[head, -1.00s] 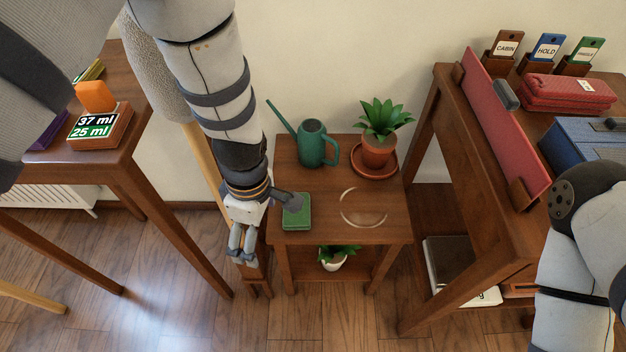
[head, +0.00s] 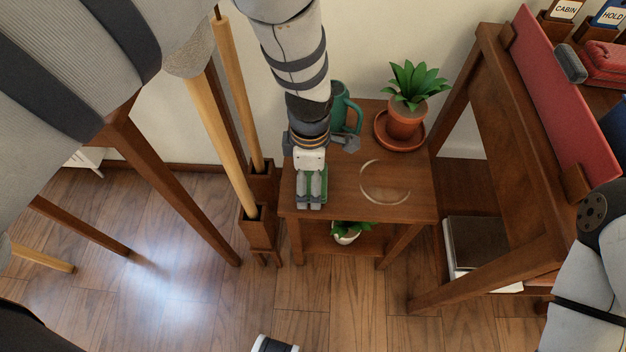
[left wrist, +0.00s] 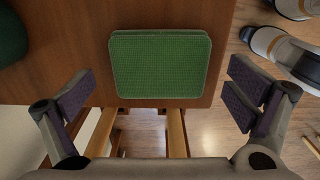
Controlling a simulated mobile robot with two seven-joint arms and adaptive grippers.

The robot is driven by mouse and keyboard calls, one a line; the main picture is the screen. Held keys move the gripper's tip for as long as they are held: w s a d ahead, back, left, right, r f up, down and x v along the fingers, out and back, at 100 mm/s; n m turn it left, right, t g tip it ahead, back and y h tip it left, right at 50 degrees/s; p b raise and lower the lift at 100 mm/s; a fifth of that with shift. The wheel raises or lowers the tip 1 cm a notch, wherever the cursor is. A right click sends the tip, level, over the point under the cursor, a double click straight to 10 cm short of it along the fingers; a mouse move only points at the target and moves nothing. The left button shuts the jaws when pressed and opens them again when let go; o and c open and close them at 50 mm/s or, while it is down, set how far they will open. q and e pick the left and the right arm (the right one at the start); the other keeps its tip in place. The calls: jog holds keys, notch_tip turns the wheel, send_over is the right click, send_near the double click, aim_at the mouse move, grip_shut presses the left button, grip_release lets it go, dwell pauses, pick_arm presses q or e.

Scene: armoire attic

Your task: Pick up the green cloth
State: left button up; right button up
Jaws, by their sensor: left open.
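The folded green cloth (left wrist: 160,63) lies flat near the front edge of the small wooden side table (head: 398,208). In the head view most of the cloth (head: 323,183) is hidden under my left gripper (head: 311,203), which points down over it. In the left wrist view my left gripper (left wrist: 160,108) is open, its fingers wide apart on either side of the cloth. Nothing is between the fingertips, and the cloth looks a little apart from them. My right gripper is not in view; only part of the right arm shows at the right edge.
A green watering can (head: 349,108) stands behind my left wrist. A potted plant (head: 405,118) on a saucer stands at the table's back. A small plant (head: 346,231) sits on the lower shelf. A wooden stand with poles (head: 258,226) is left of the table. A desk stands at right.

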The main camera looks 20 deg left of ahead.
pick_arm(q)
jog(key=c, duration=1.3)
